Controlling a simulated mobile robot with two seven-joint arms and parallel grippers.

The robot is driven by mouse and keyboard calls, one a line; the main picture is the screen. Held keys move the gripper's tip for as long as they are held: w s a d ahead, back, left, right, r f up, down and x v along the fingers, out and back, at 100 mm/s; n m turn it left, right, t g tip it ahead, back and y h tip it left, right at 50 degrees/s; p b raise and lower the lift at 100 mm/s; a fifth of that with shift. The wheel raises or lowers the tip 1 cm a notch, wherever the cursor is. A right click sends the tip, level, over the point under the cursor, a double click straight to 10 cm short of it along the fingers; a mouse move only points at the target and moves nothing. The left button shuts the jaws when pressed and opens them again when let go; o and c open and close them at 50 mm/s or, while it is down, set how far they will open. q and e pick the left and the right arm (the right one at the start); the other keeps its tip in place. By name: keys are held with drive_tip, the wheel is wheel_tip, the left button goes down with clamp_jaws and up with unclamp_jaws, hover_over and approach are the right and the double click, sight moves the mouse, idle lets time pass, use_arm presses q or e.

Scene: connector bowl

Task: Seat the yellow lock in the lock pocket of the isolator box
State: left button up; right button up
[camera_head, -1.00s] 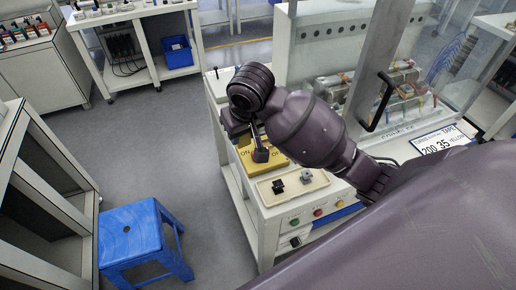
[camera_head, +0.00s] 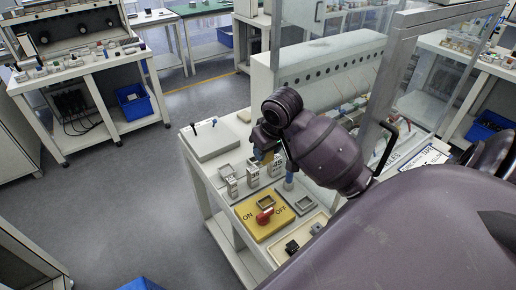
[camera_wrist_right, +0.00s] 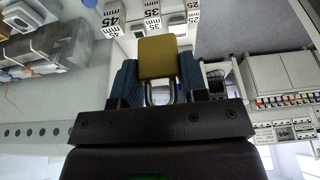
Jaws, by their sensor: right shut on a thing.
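The yellow isolator box (camera_head: 249,222) lies on the workbench, marked ON and OFF, with a red knob (camera_head: 264,216). A grey square pocket (camera_head: 267,201) sits at its back edge. My right gripper (camera_head: 270,147) is beyond the box, above the labelled blocks. In the wrist view, the blue fingers of my right gripper (camera_wrist_right: 158,80) are shut on the yellow lock (camera_wrist_right: 158,57). The lock's metal shackle points toward the gripper base and its body points outward. In the head view the lock (camera_head: 268,157) is small and partly hidden. My left gripper is out of view.
White blocks marked in mm, such as the 45 mm block (camera_wrist_right: 113,20), stand behind the box. A tray (camera_head: 297,244) with small black and grey parts lies in front.

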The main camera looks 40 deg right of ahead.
drive_tip(key=shift+d+f, duration=0.2)
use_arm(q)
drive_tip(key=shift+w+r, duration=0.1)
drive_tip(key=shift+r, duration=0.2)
use_arm(e)
wheel_tip(320, 180, down, 20)
drive_tip(key=shift+s+r, duration=0.1)
drive_tip(key=shift+r, duration=0.15)
drive_tip(key=shift+f, duration=0.1)
drive_tip(key=o, duration=1)
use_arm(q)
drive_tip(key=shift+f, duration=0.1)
use_arm(e)
drive_tip(key=v, duration=1.2)
